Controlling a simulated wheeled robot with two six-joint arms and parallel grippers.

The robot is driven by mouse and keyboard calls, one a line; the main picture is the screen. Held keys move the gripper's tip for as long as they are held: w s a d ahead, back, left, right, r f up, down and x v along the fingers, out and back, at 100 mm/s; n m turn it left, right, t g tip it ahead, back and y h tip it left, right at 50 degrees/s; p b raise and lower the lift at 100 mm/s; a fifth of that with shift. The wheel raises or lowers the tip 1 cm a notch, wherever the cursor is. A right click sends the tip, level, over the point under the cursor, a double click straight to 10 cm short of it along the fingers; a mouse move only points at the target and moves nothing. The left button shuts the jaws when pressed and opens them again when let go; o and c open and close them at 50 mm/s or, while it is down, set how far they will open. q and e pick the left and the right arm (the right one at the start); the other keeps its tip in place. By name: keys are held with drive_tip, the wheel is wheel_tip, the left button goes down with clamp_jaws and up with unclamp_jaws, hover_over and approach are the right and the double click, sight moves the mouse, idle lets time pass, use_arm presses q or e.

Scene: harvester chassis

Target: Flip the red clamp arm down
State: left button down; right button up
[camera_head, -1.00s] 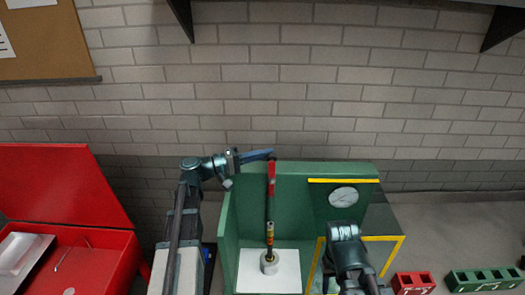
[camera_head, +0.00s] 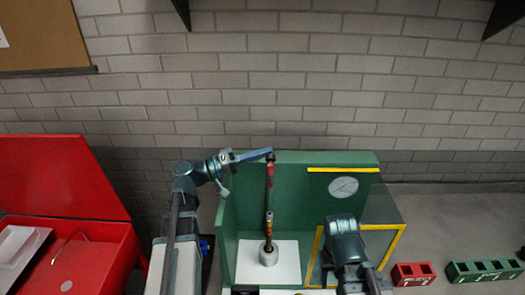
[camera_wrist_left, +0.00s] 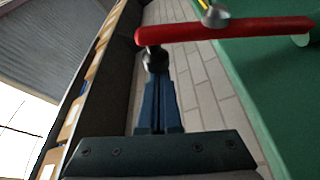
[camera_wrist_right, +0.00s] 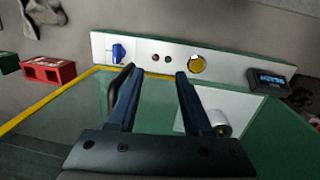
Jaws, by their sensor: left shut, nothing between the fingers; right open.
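The red clamp arm (camera_head: 270,175) stands upright in the head view, above a grey and white cylinder (camera_head: 268,254) on a white plate (camera_head: 287,268) inside the green housing. In the left wrist view the arm (camera_wrist_left: 225,30) crosses the top, with a dark knob at its end. My left gripper (camera_head: 267,153) is shut and empty at the arm's upper end. Its fingertips (camera_wrist_left: 155,75) are right at the knob; I cannot tell whether they touch. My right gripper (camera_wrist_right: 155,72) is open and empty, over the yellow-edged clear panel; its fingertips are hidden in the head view.
The green housing (camera_head: 320,185) stands behind and beside the clamp. The right wrist view shows a control panel (camera_wrist_right: 150,48) with a blue switch (camera_wrist_right: 119,52) and yellow button (camera_wrist_right: 197,64). A red toolbox (camera_head: 95,262) is at left; red and green blocks (camera_head: 484,271) are at right.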

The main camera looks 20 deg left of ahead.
use_arm(q)
drive_tip(key=shift+s+d+f+m+b, duration=0.15)
drive_tip(key=shift+s+m+b, duration=0.05)
drive_tip(key=shift+s, duration=0.35)
drive_tip(key=shift+s+d+f+m+b, duration=0.15)
drive_tip(key=shift+s+d+f+m, duration=0.05)
drive_tip(key=shift+s, duration=0.3)
drive_tip(key=shift+s+d+f+m+b, duration=0.15)
drive_tip(key=shift+s+m+b, duration=0.05)
drive_tip(key=shift+s, duration=0.35)
use_arm(e)
drive_tip(key=shift+f, duration=0.75)
use_arm(q)
drive_tip(key=shift+r+p, duration=0.45)
wheel_tip(320, 180, up, 3)
drive_tip(key=p, duration=0.3)
drive_tip(key=b, duration=0.3)
approach(268, 159)
drive_tip(key=shift+w+a+r, duration=0.3)
drive_tip(key=shift+w+a, duration=0.15)
drive_tip(key=shift+a, duration=0.15)
drive_tip(key=shift+w+a+r, duration=0.3)
drive_tip(key=shift+w+a, duration=0.2)
drive_tip(key=shift+a, duration=0.05)
use_arm(e)
drive_tip(key=shift+s+a+r, duration=0.3)
drive_tip(key=shift+a+r, duration=0.05)
drive_tip(key=shift+a, duration=0.25)
